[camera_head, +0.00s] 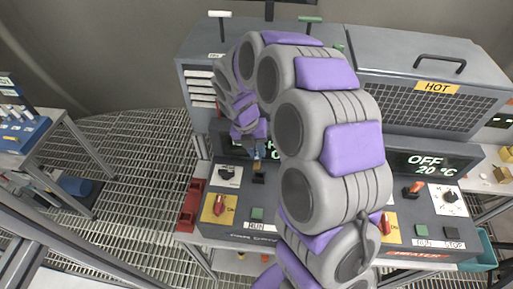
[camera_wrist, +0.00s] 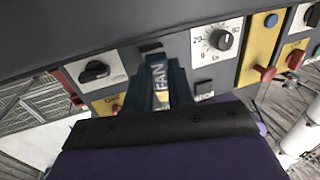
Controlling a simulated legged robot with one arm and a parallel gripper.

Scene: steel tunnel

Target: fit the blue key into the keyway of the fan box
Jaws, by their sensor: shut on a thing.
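My gripper (camera_wrist: 159,66) is shut on the blue key (camera_wrist: 158,82), which carries the word FAN and sits between the two dark blue fingers. The fan box (camera_head: 239,194) is the left grey control box in the head view; its panel (camera_wrist: 126,57) fills the upper part of the wrist view. In the head view my gripper (camera_head: 259,150) is over the upper middle of this panel, above a small black part (camera_head: 258,178) that may be the keyway. A dark slot-like part (camera_wrist: 150,47) shows just beyond the fingertips. I cannot tell whether the key touches the panel.
The fan box has a black knob (camera_head: 228,175), a red switch (camera_head: 218,207) and a green button (camera_head: 257,213). The heater box (camera_head: 420,225) stands to the right, below a mesh cage marked HOT (camera_head: 437,88). A side table (camera_head: 35,140) stands at the left.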

